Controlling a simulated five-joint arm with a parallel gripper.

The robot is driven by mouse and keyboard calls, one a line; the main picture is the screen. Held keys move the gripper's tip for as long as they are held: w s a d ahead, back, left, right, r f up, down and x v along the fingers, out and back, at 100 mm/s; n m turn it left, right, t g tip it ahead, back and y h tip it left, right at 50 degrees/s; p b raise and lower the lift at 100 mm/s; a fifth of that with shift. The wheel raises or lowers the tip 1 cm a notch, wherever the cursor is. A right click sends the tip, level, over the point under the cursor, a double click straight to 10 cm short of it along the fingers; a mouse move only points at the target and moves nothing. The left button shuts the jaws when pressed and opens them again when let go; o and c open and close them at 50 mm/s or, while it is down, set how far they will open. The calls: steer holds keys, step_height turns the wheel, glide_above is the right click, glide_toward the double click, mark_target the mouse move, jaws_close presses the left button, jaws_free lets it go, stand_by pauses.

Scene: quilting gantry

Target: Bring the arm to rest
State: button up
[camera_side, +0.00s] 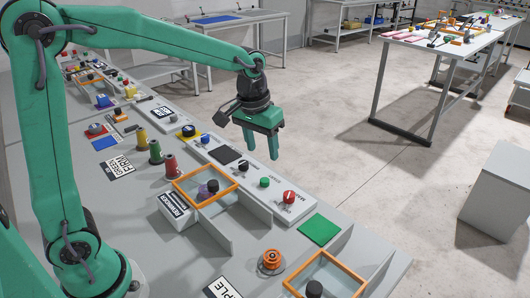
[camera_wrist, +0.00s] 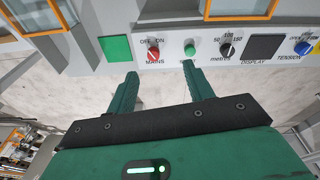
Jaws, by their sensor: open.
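My gripper (camera_side: 273,143) is open and empty. In the side view it hangs from my green arm, fingers down, over the far edge of the bench, just beyond the control panel (camera_side: 225,155). In the wrist view its two green fingers (camera_wrist: 157,90) stand apart with pale floor between them. The panel strip (camera_wrist: 215,45) lies beyond the fingertips there. The red mains knob (camera_wrist: 153,54) and the green button (camera_wrist: 190,49) show near the tips. I cannot tell the exact gap between the fingers and the panel.
An orange-framed tray (camera_side: 235,184) holds a dark-knobbed piece. Green, yellow and red cones (camera_side: 155,152) stand left of it. A green square (camera_side: 319,230), an orange spool (camera_side: 271,261) and a second orange-framed tray (camera_side: 358,275) are at the near right. Open floor (camera_side: 340,155) lies beyond the bench.

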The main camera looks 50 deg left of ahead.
steer(key=s+a+r+m+t, duration=0.1)
steer(key=s+r+t, duration=0.1)
steer(key=s, duration=0.7)
steer(key=s+a+r+t, duration=0.1)
steer(key=s+a+r, duration=0.1)
steer(key=s, duration=0.8)
steer(key=shift+s+m+t, duration=0.3)
steer(key=shift+m+t, duration=0.1)
steer(key=shift+w+a, duration=0.1)
steer(key=shift+a, duration=0.05)
steer(key=shift+c, duration=0.2)
